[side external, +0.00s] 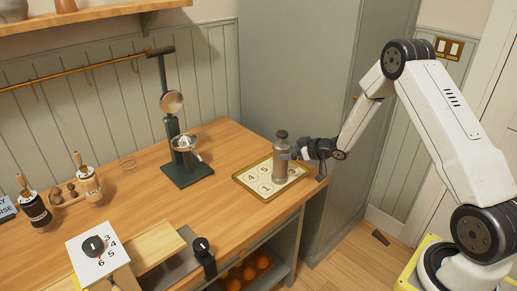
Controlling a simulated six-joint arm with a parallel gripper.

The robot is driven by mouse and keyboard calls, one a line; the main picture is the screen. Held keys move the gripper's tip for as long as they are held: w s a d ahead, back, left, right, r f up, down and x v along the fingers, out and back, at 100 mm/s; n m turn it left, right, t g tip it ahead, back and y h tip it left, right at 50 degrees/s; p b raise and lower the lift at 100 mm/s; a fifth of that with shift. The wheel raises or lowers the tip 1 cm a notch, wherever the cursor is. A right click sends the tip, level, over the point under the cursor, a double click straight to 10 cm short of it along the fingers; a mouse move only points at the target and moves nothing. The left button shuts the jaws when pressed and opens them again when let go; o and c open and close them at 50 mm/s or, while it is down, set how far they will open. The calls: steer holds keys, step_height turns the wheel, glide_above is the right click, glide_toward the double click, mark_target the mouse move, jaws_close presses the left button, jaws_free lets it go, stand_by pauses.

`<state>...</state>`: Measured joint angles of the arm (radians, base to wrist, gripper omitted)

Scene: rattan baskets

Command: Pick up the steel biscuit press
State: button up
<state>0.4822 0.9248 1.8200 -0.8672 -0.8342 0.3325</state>
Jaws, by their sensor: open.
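The steel biscuit press (281,159) is a grey upright cylinder with a dark knob on top. It stands on a gold-rimmed tray (251,189) with numbered circles, at the right end of the wooden counter. My gripper (296,152) is open at the press's right side, at about the height of its upper body. The fingers are small and dark here, and I cannot tell whether they are around the press or touching it.
A black-stand citrus press (187,174) stands left of the tray. A grey cabinet (310,75) rises close behind.

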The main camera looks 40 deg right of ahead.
mark_target(281, 152)
steer(key=shift+x, duration=2.2)
steer(key=shift+a+f, duration=0.1)
jaws_close()
